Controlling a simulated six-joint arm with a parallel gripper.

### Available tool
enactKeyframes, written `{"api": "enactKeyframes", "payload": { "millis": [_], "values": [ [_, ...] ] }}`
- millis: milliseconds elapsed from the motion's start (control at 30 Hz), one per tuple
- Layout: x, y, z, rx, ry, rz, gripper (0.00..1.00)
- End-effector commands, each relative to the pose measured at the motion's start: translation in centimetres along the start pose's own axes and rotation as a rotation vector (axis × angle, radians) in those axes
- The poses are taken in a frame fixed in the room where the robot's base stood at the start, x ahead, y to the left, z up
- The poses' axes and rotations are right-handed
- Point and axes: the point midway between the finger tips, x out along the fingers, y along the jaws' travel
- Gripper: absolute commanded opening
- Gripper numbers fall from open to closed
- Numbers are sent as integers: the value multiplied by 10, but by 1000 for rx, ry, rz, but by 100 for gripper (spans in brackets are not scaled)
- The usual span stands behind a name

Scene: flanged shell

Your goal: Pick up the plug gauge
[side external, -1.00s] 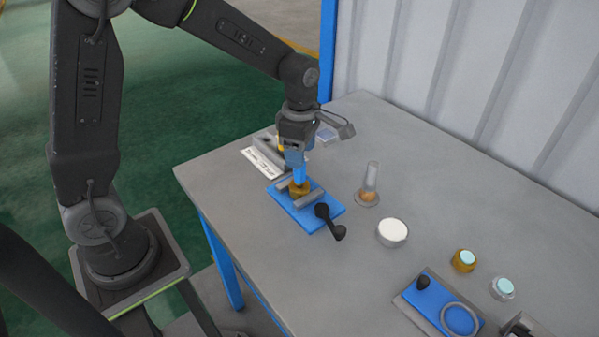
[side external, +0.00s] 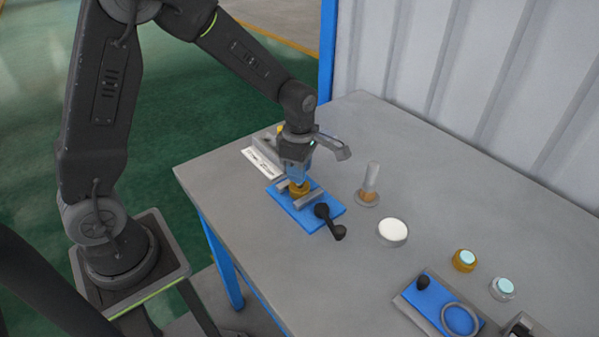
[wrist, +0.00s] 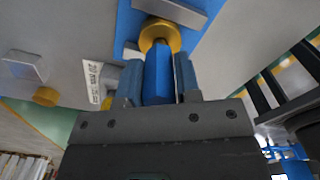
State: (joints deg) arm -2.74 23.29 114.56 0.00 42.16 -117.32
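The plug gauge shows as an upright blue faceted handle (wrist: 158,78) in the wrist view. Its lower end meets a gold flanged shell (wrist: 158,35), which also shows in the side external view (side external: 299,188). How deep the gauge sits in the shell is hidden. The shell stands between grey jaws on a blue fixture plate (side external: 322,216). My gripper (wrist: 160,75) is above the shell, with one finger on each side of the blue handle. The fingers are very close to the handle; contact cannot be made out. In the side external view my gripper (side external: 298,172) hides most of the gauge.
A black-knobbed lever (side external: 331,222) projects from the fixture's front right. A clear upright cylinder (side external: 371,178) and a white-topped round dish (side external: 392,232) stand to the right. Further right are two small capped pieces (side external: 464,260) and another blue plate (side external: 425,305). A white label (side external: 262,163) lies behind left.

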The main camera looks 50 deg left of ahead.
Motion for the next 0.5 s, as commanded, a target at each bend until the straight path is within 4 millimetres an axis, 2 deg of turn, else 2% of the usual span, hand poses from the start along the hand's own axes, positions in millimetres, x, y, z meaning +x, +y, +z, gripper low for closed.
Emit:
{"api": "enactKeyframes", "payload": {
  "millis": [67,300,500],
  "values": [
    [0,0,0,0,0,0,23],
    [0,0,0,0,-1,1,0],
    [-1,0,0,0,-1,1,0]
  ]
}}
